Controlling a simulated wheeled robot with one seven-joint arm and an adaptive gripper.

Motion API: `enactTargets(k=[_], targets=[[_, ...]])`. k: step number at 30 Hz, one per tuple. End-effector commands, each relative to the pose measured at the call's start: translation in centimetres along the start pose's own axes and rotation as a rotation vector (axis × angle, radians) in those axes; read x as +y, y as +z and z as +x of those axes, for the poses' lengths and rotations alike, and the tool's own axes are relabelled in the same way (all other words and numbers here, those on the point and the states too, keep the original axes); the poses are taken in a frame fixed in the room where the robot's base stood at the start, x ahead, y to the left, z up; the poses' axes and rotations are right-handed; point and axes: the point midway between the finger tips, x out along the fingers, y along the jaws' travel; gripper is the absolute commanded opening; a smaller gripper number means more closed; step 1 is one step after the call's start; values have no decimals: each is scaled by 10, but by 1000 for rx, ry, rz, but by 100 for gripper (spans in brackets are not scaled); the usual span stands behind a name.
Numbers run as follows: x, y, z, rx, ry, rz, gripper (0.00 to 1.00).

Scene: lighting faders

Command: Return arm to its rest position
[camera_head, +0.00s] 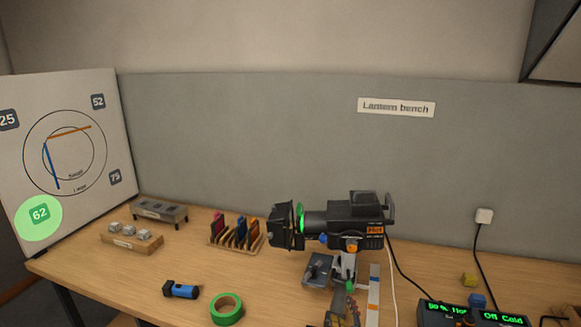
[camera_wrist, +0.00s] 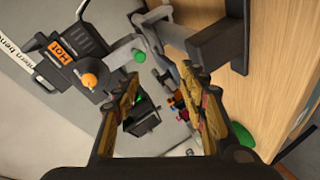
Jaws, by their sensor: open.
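My gripper (camera_head: 342,307) shows at the bottom edge of the head view, in front of the lantern's stand; only part of it is in frame. In the wrist view its two yellow-and-black fingers (camera_wrist: 165,100) stand wide apart with nothing held between them. The black lantern (camera_head: 345,212) with an orange "Hot" label stands on the bench, and its body also shows at upper left in the wrist view (camera_wrist: 82,35). The stand has a grey base (camera_head: 318,268) and a green knob, also in the wrist view (camera_wrist: 139,56).
A fader box (camera_head: 470,315) with green displays sits at lower right. Green tape (camera_head: 227,310), a blue torch (camera_head: 181,290), a rack of coloured gels (camera_head: 236,240) and a target board (camera_head: 70,150) with a green spot over 62 are to the left. Cables hang at right.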

Motion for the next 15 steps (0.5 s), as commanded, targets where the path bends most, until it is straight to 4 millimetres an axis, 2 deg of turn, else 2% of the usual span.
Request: enactTargets(k=[3,6,10,15], targets=[[-41,3,-12,-48,-195,188,42],[-65,4,-32,-119,-343,347,42],[-82,8,-69,-246,-498,532,42],[-81,16,-131,-454,-629,735,42]])
